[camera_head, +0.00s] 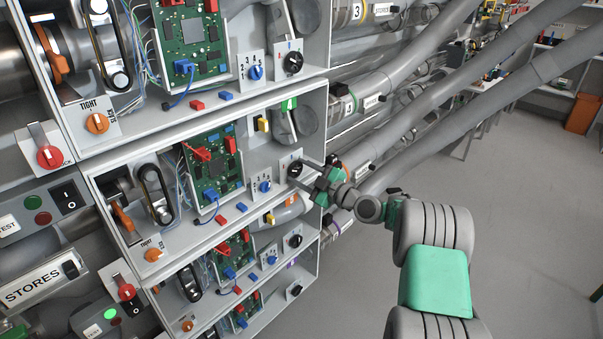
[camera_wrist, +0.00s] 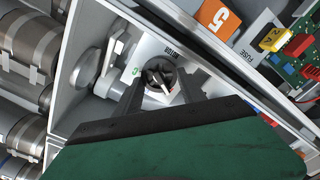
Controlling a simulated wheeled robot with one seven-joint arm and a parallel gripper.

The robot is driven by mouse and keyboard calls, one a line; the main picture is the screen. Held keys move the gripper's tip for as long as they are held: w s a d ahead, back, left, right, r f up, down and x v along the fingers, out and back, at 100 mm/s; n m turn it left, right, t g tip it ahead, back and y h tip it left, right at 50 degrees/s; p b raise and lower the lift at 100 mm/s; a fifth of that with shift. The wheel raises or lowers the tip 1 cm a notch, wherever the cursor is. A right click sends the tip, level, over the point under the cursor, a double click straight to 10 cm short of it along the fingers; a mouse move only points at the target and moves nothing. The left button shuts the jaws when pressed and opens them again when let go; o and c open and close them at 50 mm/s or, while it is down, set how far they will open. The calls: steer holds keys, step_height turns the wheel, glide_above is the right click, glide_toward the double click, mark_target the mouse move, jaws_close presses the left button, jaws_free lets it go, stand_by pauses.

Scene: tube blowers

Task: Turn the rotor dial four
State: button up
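A black rotor dial (camera_wrist: 157,72) with a white pointer mark sits on a white plate lettered "ROTOR" in the wrist view. It also shows in the head view (camera_head: 295,169), on the right side of the second compartment from the top. My gripper (camera_wrist: 162,84) is open, with one finger on each side of the dial. Whether the fingers touch it I cannot tell. In the head view my gripper (camera_head: 312,171) reaches the dial from the right. Similar black dials sit in the compartment above (camera_head: 293,62) and in those below (camera_head: 295,241). No number four shows beside the dial.
A blue selector knob (camera_head: 265,186) on a numbered plate and a green circuit board (camera_head: 215,168) lie left of the dial. An orange "5" label (camera_wrist: 214,18) is on the compartment frame. Grey pipes (camera_head: 420,85) run behind my arm.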

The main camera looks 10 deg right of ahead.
steer(key=c, duration=0.8)
steer(key=shift+c, duration=0.2)
